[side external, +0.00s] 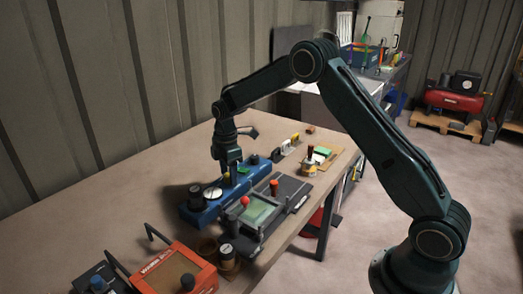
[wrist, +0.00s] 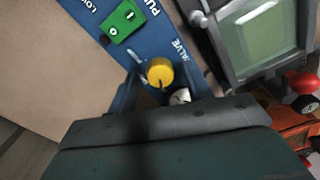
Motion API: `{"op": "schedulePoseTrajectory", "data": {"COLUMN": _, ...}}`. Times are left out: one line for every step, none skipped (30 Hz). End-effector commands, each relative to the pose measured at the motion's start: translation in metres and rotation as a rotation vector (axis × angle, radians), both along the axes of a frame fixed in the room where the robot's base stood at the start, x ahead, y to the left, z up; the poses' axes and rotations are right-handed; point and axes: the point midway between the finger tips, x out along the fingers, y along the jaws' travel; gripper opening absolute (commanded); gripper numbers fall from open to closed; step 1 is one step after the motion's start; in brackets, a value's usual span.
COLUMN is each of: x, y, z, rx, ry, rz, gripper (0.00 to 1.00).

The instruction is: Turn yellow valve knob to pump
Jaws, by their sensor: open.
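The yellow valve knob (wrist: 160,72) sits on a blue panel (wrist: 82,14) in the wrist view, just ahead of my gripper (wrist: 160,96). A dark line shows on the lower part of the knob. Partly cut lettering beside it looks like "VALVE", and "PU" and "LO" show further up. In the side external view my gripper (side external: 230,181) points down over the blue panel (side external: 204,214), and I cannot make out the knob there. My gripper is open, with nothing seen held. Whether a fingertip touches the knob cannot be told.
A green switch (wrist: 121,22) is on the panel near the knob. A grey-framed device with a screen (side external: 258,212) stands close beside the panel. An orange box (side external: 172,272) is at the front of the bench. The left bench top (side external: 90,205) is clear.

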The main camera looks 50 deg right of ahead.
Motion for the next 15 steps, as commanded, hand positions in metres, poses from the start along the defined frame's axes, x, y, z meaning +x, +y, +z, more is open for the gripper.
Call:
{"op": "schedulePoseTrajectory", "data": {"x": -0.0002, "y": 0.0001, "z": -0.0021, "rx": 0.000, "ry": 0.001, "rz": 0.000, "gripper": 0.50}}
{"op": "schedulePoseTrajectory", "data": {"x": -0.0001, "y": 0.0000, "z": -0.0028, "rx": 0.000, "ry": 0.000, "rz": 0.000, "gripper": 0.50}}
{"op": "schedulePoseTrajectory", "data": {"x": -0.0001, "y": -0.0001, "z": -0.0033, "rx": 0.000, "ry": 0.000, "rz": 0.000, "gripper": 0.50}}
{"op": "schedulePoseTrajectory", "data": {"x": -0.0001, "y": -0.0001, "z": -0.0036, "rx": 0.000, "ry": 0.000, "rz": 0.000, "gripper": 0.50}}
{"op": "schedulePoseTrajectory", "data": {"x": -0.0001, "y": -0.0001, "z": -0.0037, "rx": 0.000, "ry": 0.000, "rz": 0.000, "gripper": 0.50}}
{"op": "schedulePoseTrajectory", "data": {"x": -0.0001, "y": 0.0000, "z": -0.0037, "rx": 0.000, "ry": 0.000, "rz": 0.000, "gripper": 0.50}}
{"op": "schedulePoseTrajectory", "data": {"x": -0.0001, "y": 0.0000, "z": -0.0037, "rx": 0.000, "ry": 0.000, "rz": 0.000, "gripper": 0.50}}
{"op": "schedulePoseTrajectory", "data": {"x": -0.0001, "y": 0.0000, "z": -0.0036, "rx": 0.000, "ry": 0.000, "rz": 0.000, "gripper": 0.50}}
{"op": "schedulePoseTrajectory", "data": {"x": -0.0001, "y": 0.0000, "z": -0.0036, "rx": 0.000, "ry": 0.000, "rz": 0.000, "gripper": 0.50}}
{"op": "schedulePoseTrajectory", "data": {"x": -0.0001, "y": 0.0000, "z": -0.0036, "rx": 0.000, "ry": 0.000, "rz": 0.000, "gripper": 0.50}}
{"op": "schedulePoseTrajectory", "data": {"x": -0.0001, "y": 0.0000, "z": -0.0035, "rx": 0.000, "ry": 0.000, "rz": 0.000, "gripper": 0.46}}
{"op": "schedulePoseTrajectory", "data": {"x": -0.0001, "y": 0.0000, "z": -0.0035, "rx": 0.000, "ry": 0.000, "rz": 0.000, "gripper": 0.39}}
{"op": "schedulePoseTrajectory", "data": {"x": -0.0001, "y": 0.0000, "z": -0.0035, "rx": 0.000, "ry": 0.000, "rz": 0.000, "gripper": 0.33}}
{"op": "schedulePoseTrajectory", "data": {"x": -0.0001, "y": 0.0000, "z": -0.0034, "rx": 0.000, "ry": 0.000, "rz": 0.000, "gripper": 0.27}}
{"op": "schedulePoseTrajectory", "data": {"x": -0.0001, "y": 0.0000, "z": -0.0034, "rx": 0.000, "ry": 0.000, "rz": 0.000, "gripper": 0.19}}
